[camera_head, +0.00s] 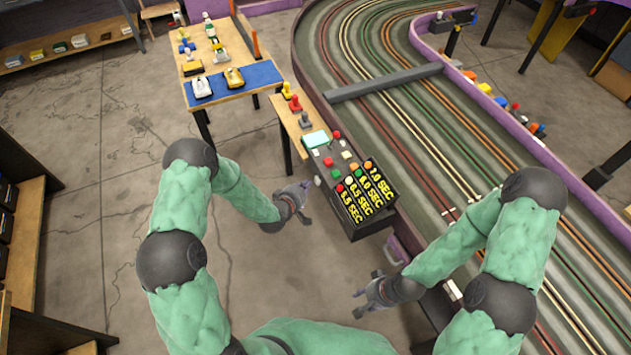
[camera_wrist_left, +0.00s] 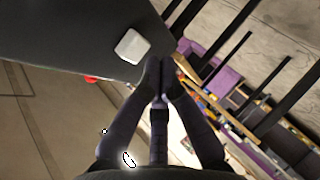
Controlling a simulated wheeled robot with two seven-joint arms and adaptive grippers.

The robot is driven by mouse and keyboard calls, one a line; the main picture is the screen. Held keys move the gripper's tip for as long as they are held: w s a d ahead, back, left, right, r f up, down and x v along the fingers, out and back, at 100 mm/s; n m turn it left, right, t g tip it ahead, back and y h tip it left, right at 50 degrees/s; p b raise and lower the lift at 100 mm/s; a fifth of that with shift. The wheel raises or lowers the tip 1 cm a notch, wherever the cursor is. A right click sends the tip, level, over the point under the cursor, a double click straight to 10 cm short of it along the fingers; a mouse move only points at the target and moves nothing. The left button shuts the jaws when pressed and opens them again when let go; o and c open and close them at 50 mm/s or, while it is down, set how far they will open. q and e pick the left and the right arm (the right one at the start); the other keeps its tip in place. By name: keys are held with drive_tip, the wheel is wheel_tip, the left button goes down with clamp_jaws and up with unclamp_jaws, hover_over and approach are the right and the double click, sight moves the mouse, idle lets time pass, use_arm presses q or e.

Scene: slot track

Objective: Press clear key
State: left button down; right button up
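A dark timing box (camera_head: 345,226) stands at the near end of a narrow wooden table. Its front shows several yellow readouts in SEC. A small white key (camera_head: 317,181) is on its left side; in the left wrist view the white key (camera_wrist_left: 132,46) stands out from the dark panel. I cannot read any label on it. My left gripper (camera_head: 307,184) is beside this key. In the left wrist view its fingers (camera_wrist_left: 160,66) are together and empty, just right of and below the key, apart from it in the picture. My right gripper (camera_head: 357,303) is open and empty below the box.
Coloured buttons (camera_head: 337,174) and a pale cyan pad (camera_head: 315,139) are on top of the console. Small joystick-like pieces (camera_head: 295,104) stand behind. The slot track (camera_head: 440,150) runs along the right. A blue mat (camera_head: 262,73) holds toy cars. The floor left is clear.

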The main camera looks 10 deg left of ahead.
use_arm(q)
drive_tip(key=shift+w+d, duration=0.1)
drive_tip(key=shift+d, duration=0.05)
drive_tip(key=shift+w+d, duration=0.15)
drive_tip(key=shift+d, duration=0.1)
drive_tip(key=shift+w+d+b, duration=0.25)
drive_tip(key=shift+d+b, duration=0.15)
idle(1.2)
drive_tip(key=shift+a, duration=0.2)
drive_tip(key=shift+s+a, duration=0.5)
drive_tip(key=shift+a, duration=0.05)
idle(0.3)
drive_tip(key=s+a, duration=0.2)
drive_tip(key=a, duration=0.2)
drive_tip(key=shift+s+a, duration=0.1)
drive_tip(key=shift+s, duration=0.3)
idle(0.7)
